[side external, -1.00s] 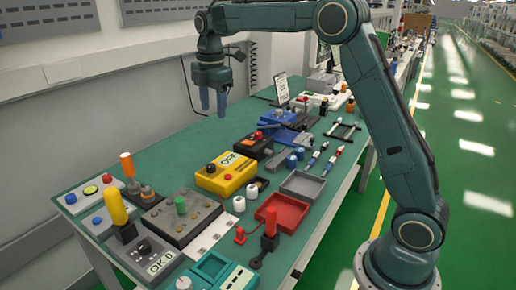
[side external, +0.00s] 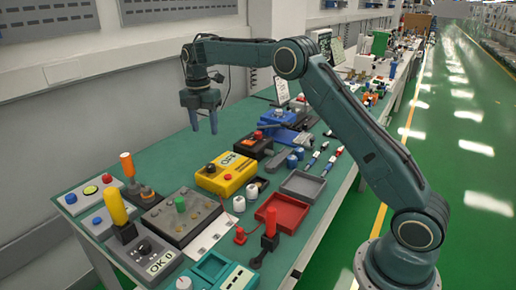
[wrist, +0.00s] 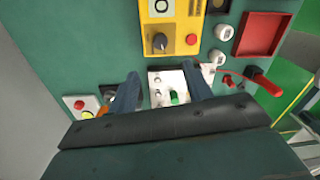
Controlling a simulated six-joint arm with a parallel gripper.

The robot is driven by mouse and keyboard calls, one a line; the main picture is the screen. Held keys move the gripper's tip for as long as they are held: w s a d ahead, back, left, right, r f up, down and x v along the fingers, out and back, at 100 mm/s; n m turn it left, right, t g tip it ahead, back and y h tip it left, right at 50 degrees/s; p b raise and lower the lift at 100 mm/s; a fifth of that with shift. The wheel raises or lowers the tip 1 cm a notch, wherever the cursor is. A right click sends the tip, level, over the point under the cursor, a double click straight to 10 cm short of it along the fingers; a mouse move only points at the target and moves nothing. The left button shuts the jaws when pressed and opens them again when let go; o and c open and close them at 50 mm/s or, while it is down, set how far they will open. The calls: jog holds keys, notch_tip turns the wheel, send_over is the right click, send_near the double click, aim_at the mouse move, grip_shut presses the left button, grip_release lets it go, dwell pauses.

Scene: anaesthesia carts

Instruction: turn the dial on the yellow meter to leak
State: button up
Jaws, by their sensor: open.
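The yellow meter (side external: 226,174) sits on the green bench with a dark dial (side external: 210,168), a red button and a white label that seems to read OFF. I cannot read the word leak. In the wrist view the yellow meter (wrist: 173,17) is at the top, its dark dial (wrist: 159,43) with a pale mark near its lower edge. My gripper (side external: 204,131) is open and empty, above the bench and apart from the meter. In the wrist view my gripper's fingertips (wrist: 160,74) show below the dial, one either side of it.
The bench behind left is clear.

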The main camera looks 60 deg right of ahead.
aim_at(211, 165)
jog(key=f, duration=1.3)
jog(key=shift+s, duration=0.35)
jog(key=shift+c, duration=0.4)
jog(key=c, duration=0.9)
